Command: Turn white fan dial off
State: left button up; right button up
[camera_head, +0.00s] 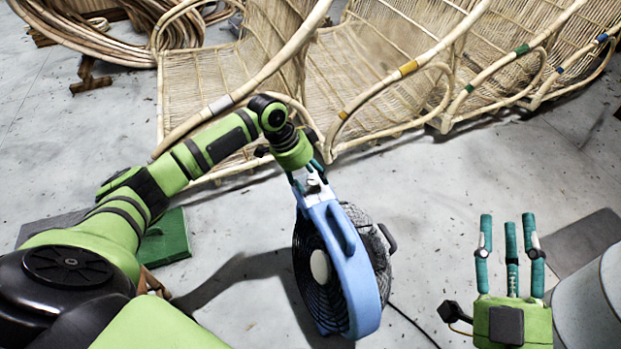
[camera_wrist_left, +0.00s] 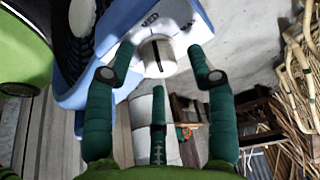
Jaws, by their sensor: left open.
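The blue floor fan (camera_head: 355,262) stands upright on the floor in the middle of the head view. Its round white dial (camera_wrist_left: 157,57) shows in the left wrist view, with a dark pointer line running roughly up and down. The word MED is readable on the white panel (camera_wrist_left: 180,20) above it. My left gripper (camera_head: 310,184) is at the top of the fan, over the panel. Its green fingers are open, spread to the left, right and below the dial; contact cannot be told. My right gripper (camera_head: 510,240) is open and empty, to the right of the fan.
Rattan seats (camera_head: 380,75) stand behind the fan, and coiled rattan (camera_head: 100,30) lies at the far left. A black cord (camera_head: 412,325) runs from the fan. A green box (camera_head: 168,238) is at left. Floor between the fan and my right gripper is otherwise clear.

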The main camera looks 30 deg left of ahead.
pick_arm(q)
jog(key=shift+d+f, duration=0.1)
jog(key=shift+f, duration=0.1)
pick_arm(e)
jog(key=shift+s+a+r+t, duration=0.1)
jog(key=shift+s+r+t, duration=0.2)
jog(key=shift+r, duration=0.2)
pick_arm(q)
jog(key=c, duration=1.1)
